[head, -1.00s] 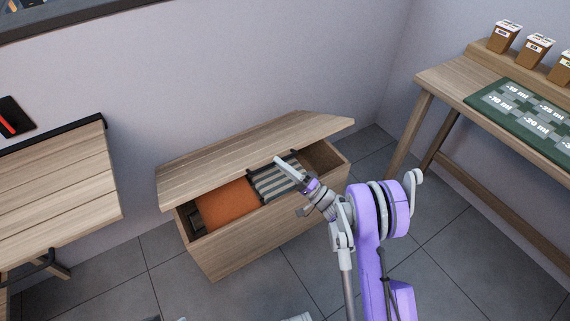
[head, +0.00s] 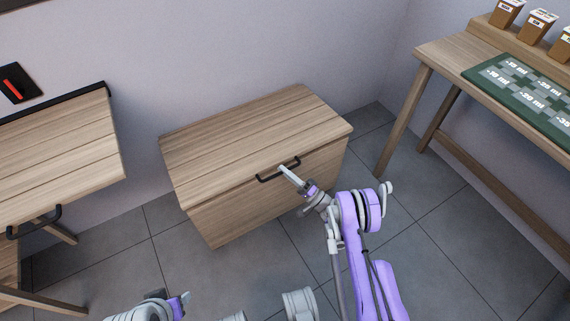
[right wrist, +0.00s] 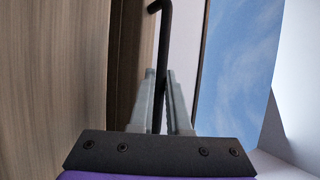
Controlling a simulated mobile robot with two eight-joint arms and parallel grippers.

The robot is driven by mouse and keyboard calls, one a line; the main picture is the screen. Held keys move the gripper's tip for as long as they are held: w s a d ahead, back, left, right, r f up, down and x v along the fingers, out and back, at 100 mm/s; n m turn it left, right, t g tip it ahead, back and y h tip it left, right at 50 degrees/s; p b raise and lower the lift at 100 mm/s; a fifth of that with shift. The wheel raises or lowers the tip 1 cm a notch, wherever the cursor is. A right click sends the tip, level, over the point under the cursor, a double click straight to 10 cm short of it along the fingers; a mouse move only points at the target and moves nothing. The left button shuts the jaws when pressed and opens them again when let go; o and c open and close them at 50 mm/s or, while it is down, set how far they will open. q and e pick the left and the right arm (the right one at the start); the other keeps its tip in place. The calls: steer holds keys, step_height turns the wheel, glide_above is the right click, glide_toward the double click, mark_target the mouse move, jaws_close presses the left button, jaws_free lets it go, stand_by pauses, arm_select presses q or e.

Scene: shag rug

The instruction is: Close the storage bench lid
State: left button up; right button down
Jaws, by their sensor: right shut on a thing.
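The storage bench (head: 232,222) is a light wooden box against the wall. Its lid (head: 245,122) lies down over the box, and no gap shows along the front in the head view. A black bar handle (head: 264,179) sits at the lid's front edge. My right gripper (head: 284,169) is at the right part of this handle. In the right wrist view its fingers (right wrist: 160,90) are shut on the black handle (right wrist: 165,25). My left gripper (head: 174,304) is low at the bottom left, clear of the bench; its jaws are too small to read. The bench's inside is hidden.
A wooden table (head: 70,140) with a black handle stands at the left. A wooden desk (head: 445,55) with a green mat (head: 515,82) and several brown boxes stands at the right. The grey tiled floor (head: 430,230) in front is clear.

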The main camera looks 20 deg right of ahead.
steer(key=shift+f, duration=0.5)
steer(key=c, duration=0.9)
jaws_free()
steer(key=shift+s, duration=0.1)
steer(key=shift+d, duration=0.1)
